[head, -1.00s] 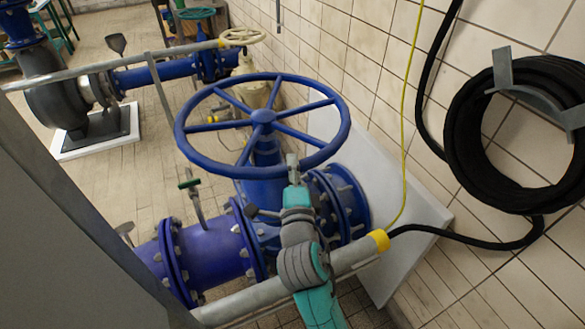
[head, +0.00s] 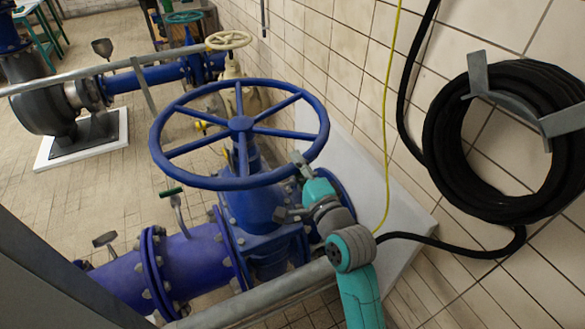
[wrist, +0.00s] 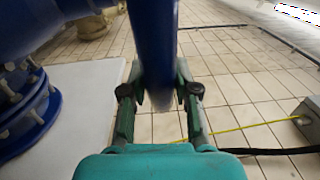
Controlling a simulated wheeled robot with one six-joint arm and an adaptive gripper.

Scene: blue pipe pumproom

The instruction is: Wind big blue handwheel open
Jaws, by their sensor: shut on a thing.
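The big blue handwheel (head: 241,124) lies nearly level on top of a blue valve body in the middle of the head view. It has a round rim and several spokes. My gripper (head: 299,161) is at the rim's near right side. In the wrist view the rim (wrist: 155,40) runs between the two fingers of my gripper (wrist: 160,92), and they are shut on it. The arm comes up from below right, and the fingertips are partly hidden by the rim in the head view.
A grey rail (head: 260,302) crosses in front of the valve. A tiled wall with a coiled black hose (head: 440,150) stands close on the right, with a yellow cable (head: 389,110) hanging. A smaller cream handwheel (head: 229,40) is behind. Open tiled floor lies to the left.

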